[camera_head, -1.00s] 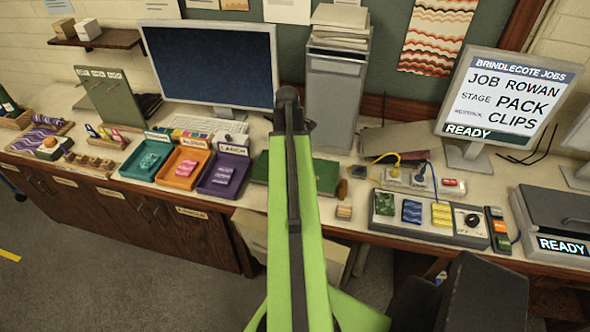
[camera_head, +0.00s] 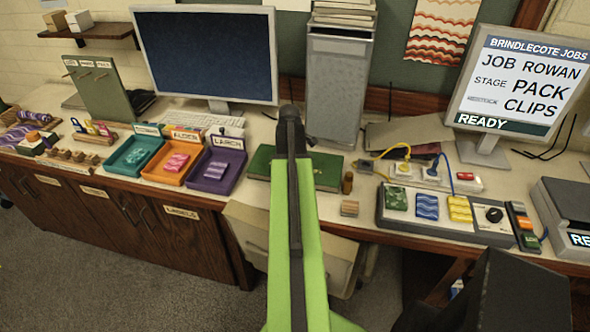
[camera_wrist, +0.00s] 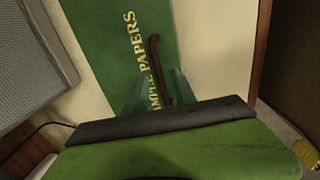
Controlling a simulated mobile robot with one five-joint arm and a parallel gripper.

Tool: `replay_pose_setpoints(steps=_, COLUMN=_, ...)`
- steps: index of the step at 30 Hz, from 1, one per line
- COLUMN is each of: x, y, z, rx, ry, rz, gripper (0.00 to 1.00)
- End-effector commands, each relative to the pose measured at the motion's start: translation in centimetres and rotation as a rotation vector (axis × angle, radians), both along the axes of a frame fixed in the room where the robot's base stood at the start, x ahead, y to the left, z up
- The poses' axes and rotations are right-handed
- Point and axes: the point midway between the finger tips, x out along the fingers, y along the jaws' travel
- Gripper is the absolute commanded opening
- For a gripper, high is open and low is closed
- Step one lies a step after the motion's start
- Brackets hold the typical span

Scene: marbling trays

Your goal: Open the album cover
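The album is a green book with gold lettering ending in "PAPERS". It lies on the bench in the head view (camera_head: 328,170), its cover flat and closed, its middle hidden behind my raised green arm. In the wrist view the album (camera_wrist: 98,30) fills the upper middle. My gripper (camera_wrist: 158,88) shows there as two green wedge-like fingers, apart, over the lower part of the cover. A thin dark brown strip lies between them; I cannot tell what it belongs to. Nothing is seen held. Contact with the cover cannot be told. In the head view the fingers are hidden.
Teal (camera_head: 118,165), orange (camera_head: 160,176) and purple (camera_head: 203,184) trays stand left of the album. A grey cabinet (camera_head: 336,95) stands behind it.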

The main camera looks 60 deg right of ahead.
Motion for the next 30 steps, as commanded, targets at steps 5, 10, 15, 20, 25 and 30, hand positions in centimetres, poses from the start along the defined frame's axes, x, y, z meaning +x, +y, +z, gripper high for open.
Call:
replay_pose_setpoints(steps=5, x=-0.02, y=-0.01, z=0.12, rx=0.000, ry=0.000, rz=0.000, gripper=0.33)
replay_pose_setpoints(steps=10, x=-0.03, y=-0.01, z=0.12, rx=0.000, ry=0.000, rz=-0.001, gripper=0.13)
replay_pose_setpoints(steps=15, x=-0.03, y=-0.03, z=0.12, rx=-0.001, ry=0.000, rz=-0.001, gripper=0.00)
replay_pose_setpoints(steps=20, x=-0.03, y=-0.05, z=0.12, rx=-0.001, ry=0.000, rz=-0.001, gripper=0.00)
replay_pose_setpoints(steps=25, x=-0.03, y=-0.08, z=0.13, rx=-0.002, ry=-0.001, rz=-0.001, gripper=0.00)
replay_pose_setpoints(steps=30, x=-0.03, y=-0.09, z=0.13, rx=-0.002, ry=-0.001, rz=-0.001, gripper=0.00)
